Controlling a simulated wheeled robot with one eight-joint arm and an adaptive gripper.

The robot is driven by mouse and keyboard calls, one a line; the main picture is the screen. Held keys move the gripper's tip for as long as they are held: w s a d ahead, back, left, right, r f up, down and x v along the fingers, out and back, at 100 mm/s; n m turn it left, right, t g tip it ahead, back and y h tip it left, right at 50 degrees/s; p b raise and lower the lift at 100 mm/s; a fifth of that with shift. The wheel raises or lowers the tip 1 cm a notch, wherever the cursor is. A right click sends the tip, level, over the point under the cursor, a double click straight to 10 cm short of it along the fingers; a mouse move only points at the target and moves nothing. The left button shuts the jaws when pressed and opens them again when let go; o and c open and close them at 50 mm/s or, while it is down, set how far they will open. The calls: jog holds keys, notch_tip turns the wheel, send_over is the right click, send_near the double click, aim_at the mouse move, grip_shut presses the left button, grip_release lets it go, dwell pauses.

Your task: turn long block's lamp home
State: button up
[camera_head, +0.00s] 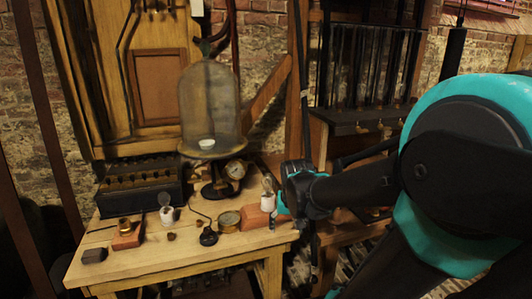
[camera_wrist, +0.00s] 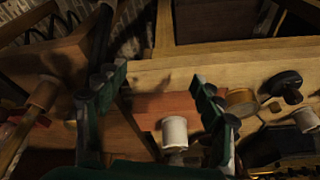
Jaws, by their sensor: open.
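A long reddish block (camera_head: 256,217) lies near the right end of the wooden table; it also shows in the wrist view (camera_wrist: 150,104). A small lamp with a white base (camera_head: 268,203) and a pale bulb stands at its right end. In the wrist view the white base (camera_wrist: 175,133) appears between my fingers, nearer the right one; the bulb is not clear there. My gripper (camera_wrist: 160,82) is open and empty, a finger on each side of the block and lamp, with no contact visible. In the head view my gripper (camera_head: 284,206) is just right of the lamp, partly hidden by my wrist.
A brass dial (camera_head: 229,221) and black round-based piece (camera_head: 208,237) sit left of the block. A second white-based lamp (camera_head: 167,214), a short red block (camera_head: 127,236) and a black box (camera_head: 140,187) stand farther left. A glass bell jar (camera_head: 208,105) stands behind.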

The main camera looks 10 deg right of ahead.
aim_at(268, 175)
jog(key=w+a+r+m+g, duration=0.15)
jog(key=w+r+m, duration=0.25)
jog(key=w+r, duration=0.6)
jog(key=w+a+r+m+g, duration=0.1)
jog(key=w+a+r+m, duration=0.35)
jog(key=r, duration=0.95)
jog(key=shift+n+h, duration=0.4)
jog(key=shift+n, duration=0.25)
jog(key=w+d+f, duration=0.1)
jog(key=f, duration=0.4)
jog(key=d+f, duration=0.1)
jog(key=f, duration=0.5)
jog(key=w+d+f, duration=0.1)
jog(key=f, duration=0.5)
jog(key=shift+w, duration=0.3)
jog(key=c, duration=1.4)
jog(key=m, duration=0.4)
jog(key=shift+s+m+g, duration=0.1)
jog(key=shift+m+g, duration=0.25)
jog(key=shift+m, duration=0.95)
